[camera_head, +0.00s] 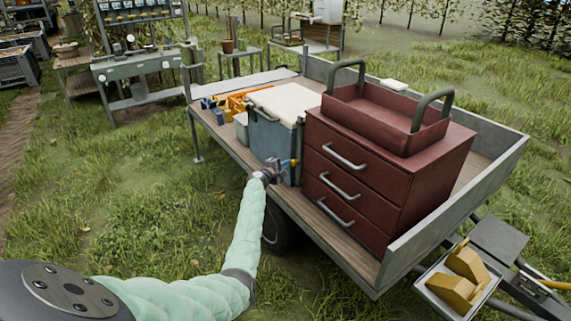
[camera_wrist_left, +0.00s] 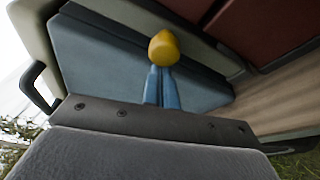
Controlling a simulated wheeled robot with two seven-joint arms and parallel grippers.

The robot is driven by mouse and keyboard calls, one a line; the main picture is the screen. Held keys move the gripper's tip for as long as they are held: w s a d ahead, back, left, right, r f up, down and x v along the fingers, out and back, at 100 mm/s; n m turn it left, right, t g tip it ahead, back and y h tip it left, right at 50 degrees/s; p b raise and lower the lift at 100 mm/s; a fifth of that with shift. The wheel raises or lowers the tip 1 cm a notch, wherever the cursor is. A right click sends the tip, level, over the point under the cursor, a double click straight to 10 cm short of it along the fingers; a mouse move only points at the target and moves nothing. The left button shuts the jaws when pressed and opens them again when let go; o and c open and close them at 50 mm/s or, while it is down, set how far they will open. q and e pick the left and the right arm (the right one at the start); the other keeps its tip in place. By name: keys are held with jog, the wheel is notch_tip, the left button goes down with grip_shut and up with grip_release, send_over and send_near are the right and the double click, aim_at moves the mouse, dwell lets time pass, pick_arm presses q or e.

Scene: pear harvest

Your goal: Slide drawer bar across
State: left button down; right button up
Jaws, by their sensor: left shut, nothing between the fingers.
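A dark red drawer chest (camera_head: 423,186) stands on the trailer with three drawers, each with a grey bar handle; the top handle (camera_head: 344,157), middle handle (camera_head: 339,187) and bottom handle (camera_head: 336,214) face me. The drawers look closed. I cannot pick out a separate sliding bar for certain. My left gripper (camera_head: 291,163) is shut and empty, in front of the blue-grey cooler box and left of the chest. In the left wrist view its blue fingers are together (camera_wrist_left: 163,62), with a yellow rounded piece at their tips. My right gripper is not in view.
The blue-grey cooler (camera_head: 268,140) with a pale lid stands left of the chest. A red open tray (camera_head: 385,118) with tall grey handles sits on the chest. The trailer's side wall (camera_head: 450,208) rises at right. Grass lies in front; a green workbench (camera_head: 138,65) stands behind left.

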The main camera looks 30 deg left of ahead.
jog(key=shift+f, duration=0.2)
pick_arm(q)
jog(key=shift+d, duration=0.1)
jog(key=d, duration=0.1)
jog(key=s+d, duration=0.1)
jog(key=d, duration=0.1)
jog(key=shift+s+d, duration=0.15)
jog(key=shift+s, duration=0.05)
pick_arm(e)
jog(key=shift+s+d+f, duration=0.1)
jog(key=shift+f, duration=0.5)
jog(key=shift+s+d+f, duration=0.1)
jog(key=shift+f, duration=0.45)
pick_arm(q)
jog(key=shift+f, duration=0.1)
